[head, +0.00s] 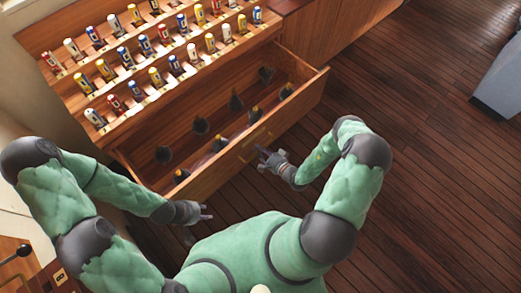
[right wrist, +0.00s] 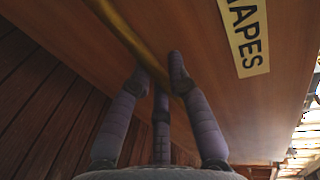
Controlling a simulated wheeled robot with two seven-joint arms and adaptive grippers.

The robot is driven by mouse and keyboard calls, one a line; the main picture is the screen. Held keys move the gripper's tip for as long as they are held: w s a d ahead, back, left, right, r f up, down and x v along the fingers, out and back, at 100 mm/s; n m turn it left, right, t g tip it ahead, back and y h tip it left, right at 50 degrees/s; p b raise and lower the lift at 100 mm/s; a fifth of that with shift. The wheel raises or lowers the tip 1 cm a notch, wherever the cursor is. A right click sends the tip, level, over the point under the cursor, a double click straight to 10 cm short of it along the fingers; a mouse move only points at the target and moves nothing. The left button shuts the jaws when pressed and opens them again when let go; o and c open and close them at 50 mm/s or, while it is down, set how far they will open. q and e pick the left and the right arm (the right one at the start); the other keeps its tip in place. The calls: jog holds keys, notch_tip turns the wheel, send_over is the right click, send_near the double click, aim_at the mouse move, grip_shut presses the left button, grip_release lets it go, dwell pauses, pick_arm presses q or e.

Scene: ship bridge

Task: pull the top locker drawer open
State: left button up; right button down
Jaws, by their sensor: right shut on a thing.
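The top locker drawer (head: 296,106) is a wooden drawer pulled well out from the locker, with its inside exposed. A brass bar handle (head: 257,142) runs along its front; it crosses the upper left of the right wrist view (right wrist: 122,30). My right gripper (head: 266,156) is at the handle, and its fingers (right wrist: 160,75) are shut on the bar. The drawer front fills much of the wrist view, with a yellow label ending in "APES". My left gripper (head: 205,211) is empty in front of the drawer's left end, its fingers apart.
Several dark bottles (head: 235,101) lie in the drawer. Stepped racks above hold several coloured cans (head: 145,44). Wooden cabinets (head: 325,35) continue to the right. A grey unit (head: 500,80) stands at the far right. The plank floor (head: 430,150) between is clear.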

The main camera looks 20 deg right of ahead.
jog(key=c, duration=1.2)
grip_release()
jog(key=shift+o, duration=0.2)
jog(key=v, duration=1.2)
jog(key=shift+f, duration=0.1)
